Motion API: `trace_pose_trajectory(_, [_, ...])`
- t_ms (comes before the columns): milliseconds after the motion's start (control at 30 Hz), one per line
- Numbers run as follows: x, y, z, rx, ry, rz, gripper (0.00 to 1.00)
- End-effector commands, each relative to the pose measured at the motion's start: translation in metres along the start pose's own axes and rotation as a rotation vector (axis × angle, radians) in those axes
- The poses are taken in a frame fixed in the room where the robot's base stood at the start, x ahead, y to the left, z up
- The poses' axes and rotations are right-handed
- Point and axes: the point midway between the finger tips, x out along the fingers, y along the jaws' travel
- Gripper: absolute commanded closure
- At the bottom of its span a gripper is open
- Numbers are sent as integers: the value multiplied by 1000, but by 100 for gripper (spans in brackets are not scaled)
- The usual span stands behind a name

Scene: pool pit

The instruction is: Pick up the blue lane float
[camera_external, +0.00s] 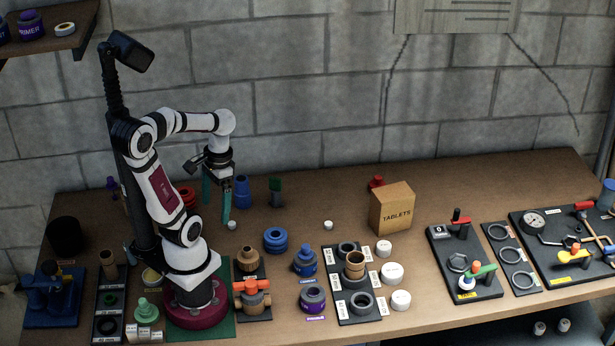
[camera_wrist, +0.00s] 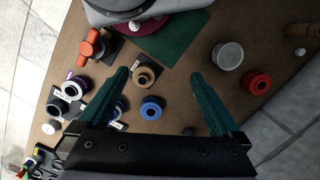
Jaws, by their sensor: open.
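The likely blue lane float (camera_external: 275,239), a squat ribbed blue ring, lies on the bench right of my arm's base. In the wrist view, a blue ring with a pale centre (camera_wrist: 152,108) shows between my finger lines, nearer the palm than the fingertips in the picture. My gripper (camera_external: 216,217) is open and empty, its teal fingers pointing down, left of and behind the float and apart from it. Both fingers also show in the wrist view (camera_wrist: 159,75). A taller blue piece (camera_external: 241,192) stands behind the fingers.
A tan fitting (camera_external: 247,259), an orange-handled valve (camera_external: 251,293) and a blue-capped bottle (camera_external: 305,262) stand near the float. A red ribbed piece (camera_wrist: 256,82) lies to the right in the wrist view. A cardboard box (camera_external: 392,208) stands farther right; bench space before it is fairly clear.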

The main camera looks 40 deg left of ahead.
Motion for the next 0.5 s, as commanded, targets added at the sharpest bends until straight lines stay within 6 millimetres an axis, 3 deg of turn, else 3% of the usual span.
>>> trace_pose_trajectory(167, [25, -12, -57, -607, -243, 436, 0])
trace_pose_trajectory(300, [66, -45, -105, -1079, -432, 795, 0])
trace_pose_trajectory(500, [126, -89, -137, -1497, -623, 1168, 0])
